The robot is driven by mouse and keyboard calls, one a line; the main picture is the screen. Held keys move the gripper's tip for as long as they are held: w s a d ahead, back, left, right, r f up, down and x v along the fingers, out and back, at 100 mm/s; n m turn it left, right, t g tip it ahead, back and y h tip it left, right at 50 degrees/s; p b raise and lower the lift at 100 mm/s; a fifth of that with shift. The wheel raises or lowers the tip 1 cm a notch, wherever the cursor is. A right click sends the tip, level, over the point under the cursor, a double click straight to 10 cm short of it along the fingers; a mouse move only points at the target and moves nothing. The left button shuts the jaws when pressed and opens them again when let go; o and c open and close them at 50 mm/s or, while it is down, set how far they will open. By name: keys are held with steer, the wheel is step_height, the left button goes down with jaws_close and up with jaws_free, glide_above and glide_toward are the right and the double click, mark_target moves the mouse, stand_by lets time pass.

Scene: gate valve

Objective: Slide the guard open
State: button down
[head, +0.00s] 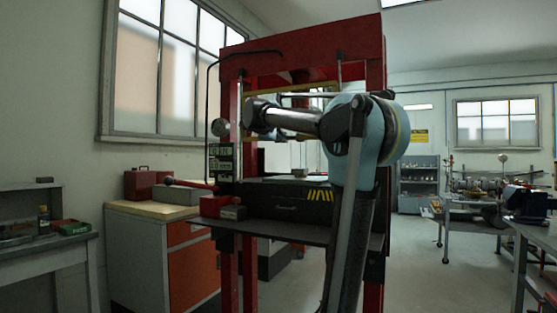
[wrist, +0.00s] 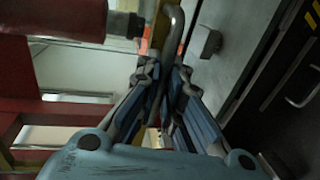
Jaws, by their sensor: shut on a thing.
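My gripper (wrist: 166,75) has its blue fingers closed around a bent grey bar handle (wrist: 174,32) in the wrist view. The handle runs up between the fingertips and curves over at the top. In the head view my arm stands in front of the red press, and the gripper and handle cannot be made out behind it. The guard shows only in part: a yellow edge (head: 290,94) crosses the press opening above my arm. Most of the guard is hidden by my arm, so how far it is open cannot be told.
The red press frame (head: 300,45) surrounds the opening, with a dark press bed (head: 275,203) below. A wood-topped cabinet (head: 165,255) stands left of the press. Open floor (head: 430,285) lies to the right.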

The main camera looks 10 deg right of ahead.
steer(key=shift+r, duration=2.55)
steer(key=c, duration=1.7)
jaws_free()
steer(key=v, duration=1.1)
steer(key=shift+s+a, duration=0.25)
steer(key=shift+s, duration=0.1)
